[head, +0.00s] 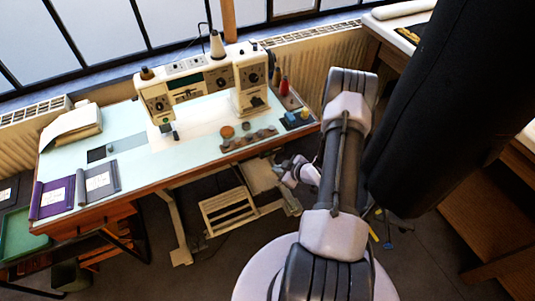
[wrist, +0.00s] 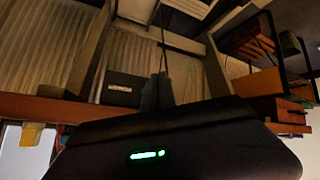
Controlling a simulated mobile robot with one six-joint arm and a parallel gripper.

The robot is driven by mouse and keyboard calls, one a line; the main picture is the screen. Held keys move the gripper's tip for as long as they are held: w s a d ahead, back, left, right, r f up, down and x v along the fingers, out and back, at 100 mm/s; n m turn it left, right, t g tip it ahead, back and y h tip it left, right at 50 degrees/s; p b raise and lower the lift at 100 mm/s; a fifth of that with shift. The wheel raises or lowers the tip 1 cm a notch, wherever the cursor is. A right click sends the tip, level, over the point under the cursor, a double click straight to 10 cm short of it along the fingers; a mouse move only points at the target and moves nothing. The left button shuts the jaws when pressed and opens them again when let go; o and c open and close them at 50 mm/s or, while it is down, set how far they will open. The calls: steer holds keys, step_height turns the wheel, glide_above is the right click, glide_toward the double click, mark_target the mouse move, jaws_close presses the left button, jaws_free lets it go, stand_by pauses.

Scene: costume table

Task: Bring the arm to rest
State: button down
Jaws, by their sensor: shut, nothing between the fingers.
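My gripper (head: 280,170) hangs off the front edge of the costume table (head: 130,182), at the middle right of the head view and apart from the tabletop as seen there. My arm is folded, its links rising at the right and bending back down to the wrist. In the wrist view the dark fingers of my gripper (wrist: 158,92) stand close together with nothing between them. The gripper is small in the head view, and its exact height against the table edge is hard to tell.
A cream sewing machine (head: 218,78) stands on the table. Thread cones (head: 283,86), small round items (head: 228,132) and purple and grey booklets (head: 52,198) lie around it. A slatted pedal (head: 228,211) is below. A large black form (head: 430,100) stands close right of my arm.

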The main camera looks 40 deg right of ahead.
steer(key=shift+s+a, duration=0.25)
steer(key=shift+s, duration=0.75)
steer(key=w+r+m+g+h, duration=0.15)
steer(key=w+r, duration=0.25)
steer(key=r, duration=0.7)
steer(key=w+r+m+g+h, duration=0.1)
steer(key=w+r+h, duration=0.15)
steer(key=r, duration=0.85)
steer(key=a+r+m, duration=0.2)
steer(key=a+r, duration=0.2)
steer(key=r, duration=0.4)
steer(key=s+a+r+m+y, duration=0.1)
steer(key=s+a+r+m, duration=0.2)
steer(key=s+a+r, duration=0.6)
steer(key=s+a+r+m+y, duration=0.1)
steer(key=s+a+r+y, duration=0.1)
steer(key=s+a, duration=0.4)
steer(key=s+a+r+g+y, duration=0.1)
steer(key=s+a+r+y, duration=0.1)
steer(key=s+a, duration=0.4)
steer(key=a+r, duration=0.1)
steer(key=a, duration=0.4)
steer(key=shift+r+m, duration=0.25)
steer(key=shift+m, duration=0.1)
